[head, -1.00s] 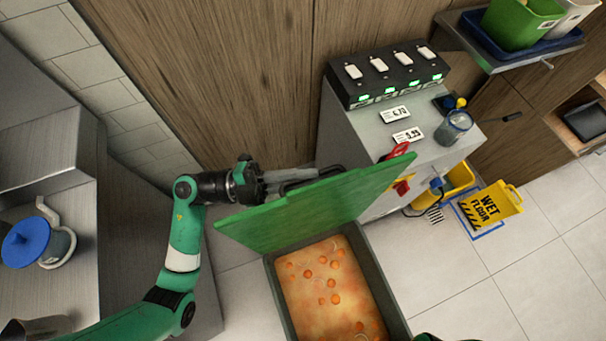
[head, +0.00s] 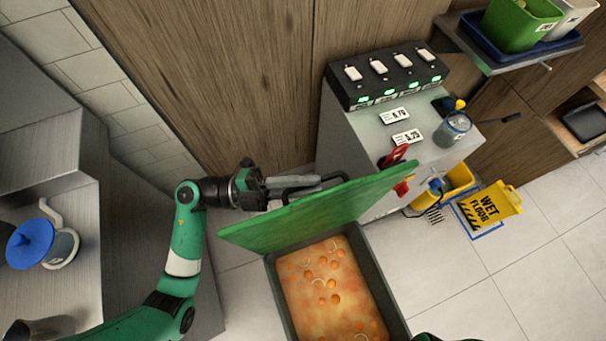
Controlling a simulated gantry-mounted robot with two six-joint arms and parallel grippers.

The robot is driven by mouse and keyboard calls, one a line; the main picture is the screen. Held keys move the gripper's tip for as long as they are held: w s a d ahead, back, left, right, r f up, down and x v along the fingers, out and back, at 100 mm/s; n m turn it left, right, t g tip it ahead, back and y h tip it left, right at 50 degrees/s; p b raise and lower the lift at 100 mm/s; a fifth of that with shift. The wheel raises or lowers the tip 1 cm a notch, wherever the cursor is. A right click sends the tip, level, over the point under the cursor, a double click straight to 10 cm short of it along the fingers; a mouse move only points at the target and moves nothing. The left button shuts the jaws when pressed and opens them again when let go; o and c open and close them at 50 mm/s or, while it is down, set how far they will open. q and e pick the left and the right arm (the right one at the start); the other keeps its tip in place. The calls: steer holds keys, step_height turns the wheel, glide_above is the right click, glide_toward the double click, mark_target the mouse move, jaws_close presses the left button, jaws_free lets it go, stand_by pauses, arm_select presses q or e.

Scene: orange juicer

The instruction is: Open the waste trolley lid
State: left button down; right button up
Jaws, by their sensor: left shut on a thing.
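The waste trolley (head: 391,290) is a dark grey bin at the lower middle of the head view. Its green lid (head: 318,208) stands tilted up along the back side, so the inside shows, with orange pulp and several small orange pieces. My left gripper (head: 300,183) comes in from the left behind the lid's raised edge. It is shut on a dark handle bar (head: 338,173) beside that edge. The lid partly hides the contact. My right gripper is out of view.
A grey cabinet (head: 350,160) with a black charger and price tags stands behind the lid. A yellow wet floor sign (head: 493,207) and yellow bucket (head: 461,178) stand to the right. Steel counters with a blue-lidded jug (head: 38,243) are at left.

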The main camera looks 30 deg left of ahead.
arm_select(q)
steer(key=shift+m+g, duration=0.5)
steer(key=shift+m, duration=0.3)
steer(key=s+d+p, duration=0.1)
steer(key=d, duration=0.1)
steer(key=s+d+p, duration=0.2)
steer(key=shift+s+d+r, duration=0.15)
steer(key=shift+d, duration=0.05)
steer(key=shift+s+d+f, duration=0.15)
steer(key=shift+d+f, duration=0.05)
steer(key=shift+f, duration=0.05)
steer(key=c, duration=0.9)
jaws_free()
glide_toward(306, 213)
steer(key=shift+s+d+f+p, duration=0.15)
steer(key=shift+d+f+p, duration=0.1)
steer(key=shift+f+p, duration=0.15)
